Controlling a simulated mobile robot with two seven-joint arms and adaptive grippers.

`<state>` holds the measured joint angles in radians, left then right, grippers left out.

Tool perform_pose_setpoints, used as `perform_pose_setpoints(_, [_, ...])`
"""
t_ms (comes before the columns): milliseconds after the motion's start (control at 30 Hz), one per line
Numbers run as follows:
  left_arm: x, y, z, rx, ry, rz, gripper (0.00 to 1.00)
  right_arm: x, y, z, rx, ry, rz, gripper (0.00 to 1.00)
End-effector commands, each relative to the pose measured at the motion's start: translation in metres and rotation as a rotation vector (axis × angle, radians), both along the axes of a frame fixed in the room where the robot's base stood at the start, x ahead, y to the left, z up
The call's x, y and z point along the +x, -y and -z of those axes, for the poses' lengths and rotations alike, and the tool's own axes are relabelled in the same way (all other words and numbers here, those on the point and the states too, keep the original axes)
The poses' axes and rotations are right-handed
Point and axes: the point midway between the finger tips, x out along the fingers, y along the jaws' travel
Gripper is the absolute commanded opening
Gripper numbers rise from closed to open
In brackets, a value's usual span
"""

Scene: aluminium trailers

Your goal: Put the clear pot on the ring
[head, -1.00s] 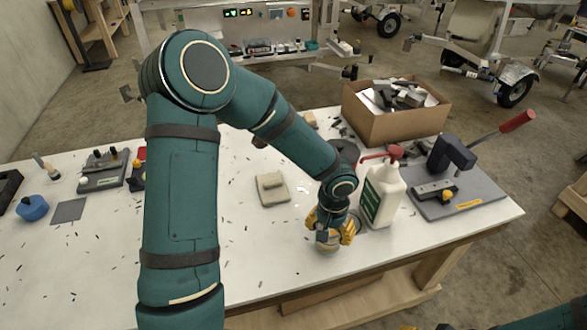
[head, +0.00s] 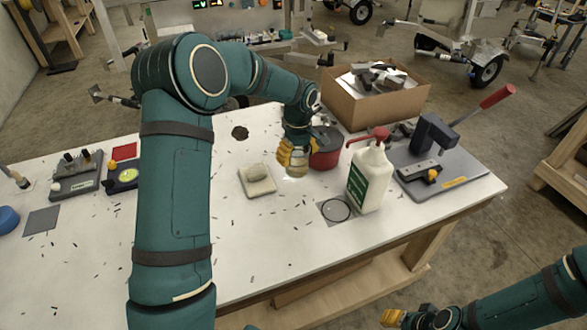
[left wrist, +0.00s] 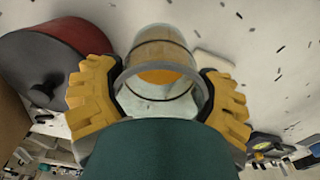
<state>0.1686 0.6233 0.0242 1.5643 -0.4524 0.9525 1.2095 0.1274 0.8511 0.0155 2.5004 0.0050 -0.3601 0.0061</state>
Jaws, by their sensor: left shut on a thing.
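The clear pot (head: 296,170) is a see-through jar with a yellowish band. My left gripper (head: 294,160) is shut on it, and the left wrist view shows the pot (left wrist: 160,70) between the yellow fingers (left wrist: 160,100). It is at or just above the table, beside the red pot; I cannot tell whether it touches the table. The ring (head: 336,209) is a dark circle on a grey square in front of the white bottle, to the right of and nearer than the pot. Nothing stands on it. My right gripper (head: 420,318) shows partly at the bottom edge.
A red pot with a dark lid (head: 325,150) stands close right of my left gripper. The white pump bottle (head: 371,180) stands right behind the ring. A beige block on a pad (head: 257,180) lies to the left. The table's front middle holds only scattered dark bits.

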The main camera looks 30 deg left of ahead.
Motion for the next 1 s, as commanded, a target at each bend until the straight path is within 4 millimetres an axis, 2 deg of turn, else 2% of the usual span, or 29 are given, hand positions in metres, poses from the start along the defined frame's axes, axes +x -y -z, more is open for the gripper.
perform_pose_setpoints(33, [0.0,0.0,0.01,-0.001,0.0,0.002,0.32,0.0,0.0,0.002,0.0,-0.001,-0.001,0.47])
perform_pose_setpoints(267, [0.0,0.0,0.028,0.0,0.002,0.002,0.32,-0.001,0.0,0.004,0.0,-0.002,-0.002,0.47])
perform_pose_setpoints(500, [0.0,0.0,0.058,-0.001,0.0,0.004,0.32,-0.002,0.0,0.008,0.002,-0.006,-0.004,0.47])
perform_pose_setpoints(867, [0.0,0.0,0.063,0.001,0.003,0.003,0.32,-0.003,-0.001,0.009,0.002,-0.007,-0.005,0.47])
perform_pose_setpoints(900, [0.0,0.0,0.064,0.0,0.002,0.003,0.8,-0.003,-0.001,0.01,0.002,-0.007,-0.006,0.47])
perform_pose_setpoints(967, [0.0,0.0,0.063,0.0,0.002,0.003,1.0,-0.003,-0.001,0.009,0.002,-0.008,-0.005,0.47])
perform_pose_setpoints(1000, [0.0,0.0,0.063,0.0,0.002,0.003,1.0,-0.003,-0.001,0.009,0.002,-0.007,-0.006,0.47])
